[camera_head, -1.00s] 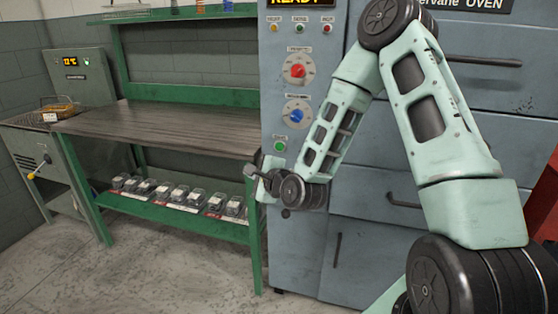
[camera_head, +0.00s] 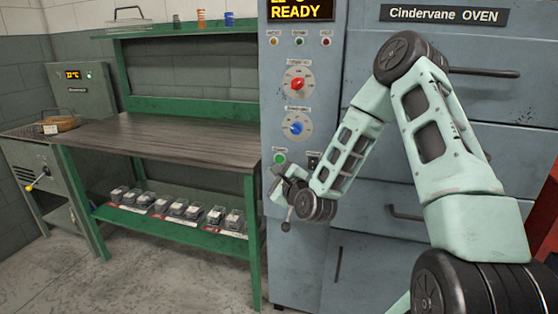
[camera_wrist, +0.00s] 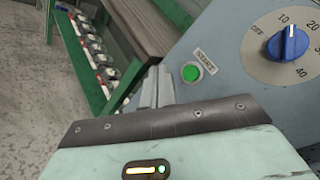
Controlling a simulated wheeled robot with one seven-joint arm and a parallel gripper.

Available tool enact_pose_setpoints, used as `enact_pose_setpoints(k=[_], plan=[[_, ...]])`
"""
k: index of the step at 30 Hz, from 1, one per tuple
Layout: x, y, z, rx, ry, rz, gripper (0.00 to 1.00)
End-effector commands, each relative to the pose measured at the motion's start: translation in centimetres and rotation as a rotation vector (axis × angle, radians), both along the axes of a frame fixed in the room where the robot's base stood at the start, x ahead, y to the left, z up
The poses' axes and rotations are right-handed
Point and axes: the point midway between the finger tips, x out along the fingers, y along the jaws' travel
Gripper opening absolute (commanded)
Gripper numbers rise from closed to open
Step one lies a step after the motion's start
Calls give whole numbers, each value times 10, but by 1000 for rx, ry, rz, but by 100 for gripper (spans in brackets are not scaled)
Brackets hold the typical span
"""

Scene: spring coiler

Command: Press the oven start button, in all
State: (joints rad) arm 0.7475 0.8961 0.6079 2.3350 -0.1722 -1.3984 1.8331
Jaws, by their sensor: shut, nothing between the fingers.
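The green start button (camera_head: 280,158) sits low on the oven's (camera_head: 400,60) control panel, under the blue dial. In the wrist view the button (camera_wrist: 190,72) is round, bright green, and beside a START label. My gripper (camera_head: 276,180) is just below the button in the head view, in front of the panel. In the wrist view its fingertips (camera_wrist: 152,80) are together and empty, to the left of the button and apart from it in the picture. I cannot tell how far they stand from the panel.
A red dial (camera_head: 297,84) and a blue dial (camera_head: 295,125) are above the button. The oven display (camera_head: 297,12) reads READY. A green workbench (camera_head: 185,136) stands to the left, with several small boxed items on its lower shelf. Bare floor lies in front.

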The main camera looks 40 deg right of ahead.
Motion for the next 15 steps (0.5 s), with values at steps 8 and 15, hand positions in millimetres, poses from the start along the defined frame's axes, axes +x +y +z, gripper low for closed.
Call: enact_pose_setpoints(k=[8, 15], plan=[[22, -29, 0, -1, -1, -1, 0], [31, -41, 0, -1, 1, -1, 0]])
